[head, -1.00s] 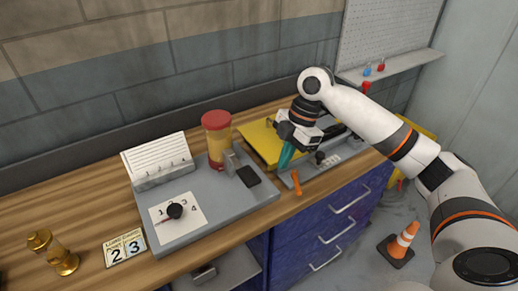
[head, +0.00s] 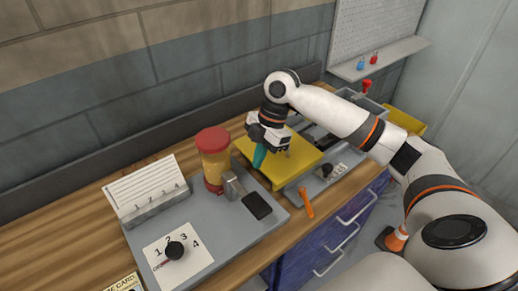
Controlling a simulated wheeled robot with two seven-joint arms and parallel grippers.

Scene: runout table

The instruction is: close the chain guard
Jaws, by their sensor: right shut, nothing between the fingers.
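The chain guard appears to be the yellow cover (head: 300,162) on the grey unit (head: 342,168) at the back right of the bench. It lies roughly flat over the left part of that unit. I cannot tell whether it sits fully down. My right gripper (head: 259,157) points down at the cover's left part, its teal fingers shut and empty. I cannot tell whether the fingertips touch the cover. The gripper hides part of the cover's back left. My left gripper is not in view.
An orange handle (head: 306,203) is at the unit's front. A cone (head: 393,239) stands on the floor.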

